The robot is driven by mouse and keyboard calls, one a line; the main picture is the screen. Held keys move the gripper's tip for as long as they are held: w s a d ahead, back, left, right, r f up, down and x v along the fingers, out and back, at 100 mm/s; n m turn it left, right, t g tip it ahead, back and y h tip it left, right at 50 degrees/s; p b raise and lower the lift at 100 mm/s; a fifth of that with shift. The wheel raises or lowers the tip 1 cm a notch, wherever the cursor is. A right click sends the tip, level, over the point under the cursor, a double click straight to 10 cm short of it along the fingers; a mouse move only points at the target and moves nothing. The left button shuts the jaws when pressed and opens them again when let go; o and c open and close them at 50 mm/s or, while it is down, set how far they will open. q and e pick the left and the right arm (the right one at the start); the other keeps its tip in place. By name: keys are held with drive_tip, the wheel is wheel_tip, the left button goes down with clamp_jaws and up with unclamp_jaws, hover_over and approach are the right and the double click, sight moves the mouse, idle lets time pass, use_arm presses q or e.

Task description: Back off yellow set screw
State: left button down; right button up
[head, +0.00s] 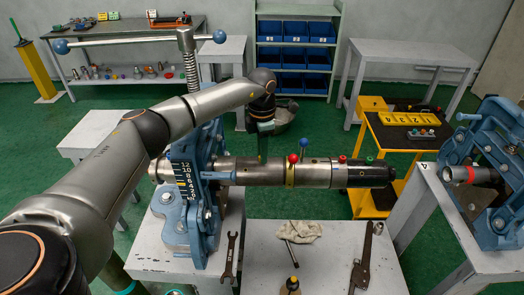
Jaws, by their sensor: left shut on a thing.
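A long grey pipe (257,174) lies level through the blue vise (183,171). Its black right end has a green knob (368,160). My right gripper is not in view.
A wrench (230,256), a rag (300,231), a clamp-like tool (364,265) and a small yellow-tipped item (293,283) lie on the grey front tables. A second blue vise (490,160) stands at right. A yellow cart (402,135) and a blue-bin shelf (293,50) stand behind.

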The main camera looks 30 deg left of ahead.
use_arm(q)
drive_tip(key=n, duration=0.5)
drive_tip(key=shift+f+n, duration=0.1)
drive_tip(key=shift+n, duration=0.3)
drive_tip(key=n, duration=0.5)
drive_tip(key=shift+s, duration=0.1)
drive_tip(key=n, duration=0.5)
drive_tip(key=shift+f+n, duration=0.1)
drive_tip(key=shift+n, duration=0.3)
drive_tip(key=n, duration=0.5)
drive_tip(key=shift+d, duration=0.1)
drive_tip(key=shift+n, duration=0.3)
drive_tip(key=c, duration=0.7)
unclamp_jaws()
drive_tip(key=shift+c, duration=0.2)
